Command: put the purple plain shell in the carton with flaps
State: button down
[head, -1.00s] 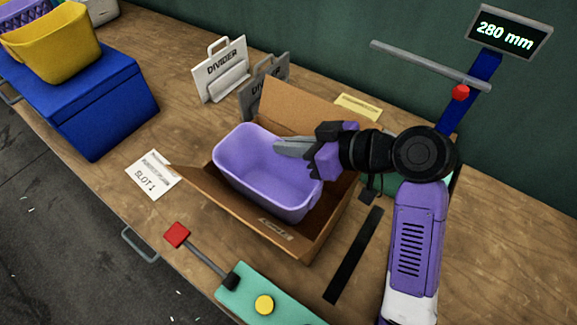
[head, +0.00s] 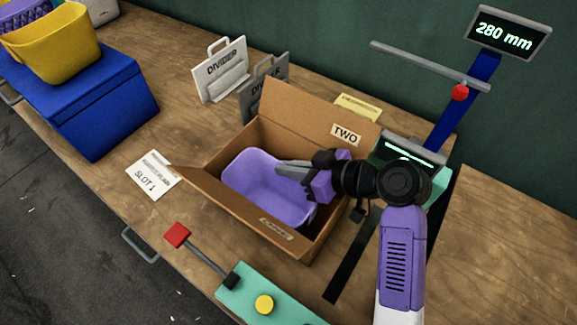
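The purple plain shell (head: 262,190) is a lavender open tub. It sits down inside the carton with flaps (head: 227,198), below the carton's rim, and looks slightly tilted. The carton is brown cardboard, with a back panel marked TWO and a flap out to the left. My gripper (head: 282,168) reaches in from the right, its grey fingers at the shell's right rim. The fingers overlap in this view, so whether they still grip the rim cannot be told. My wrist hides the carton's right corner.
Two divider stands (head: 221,70) stand behind the carton. A blue box (head: 85,100) with a yellow tub (head: 55,38) is at left. A press with a 280 mm display (head: 506,37) is at right. A green panel with a red-ended lever (head: 177,234) lies in front.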

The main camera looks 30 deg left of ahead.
jog(key=c, duration=1.6)
grip_release()
jog(key=v, duration=1.2)
jog(key=shift+r+b, duration=0.15)
jog(key=shift+b, duration=0.15)
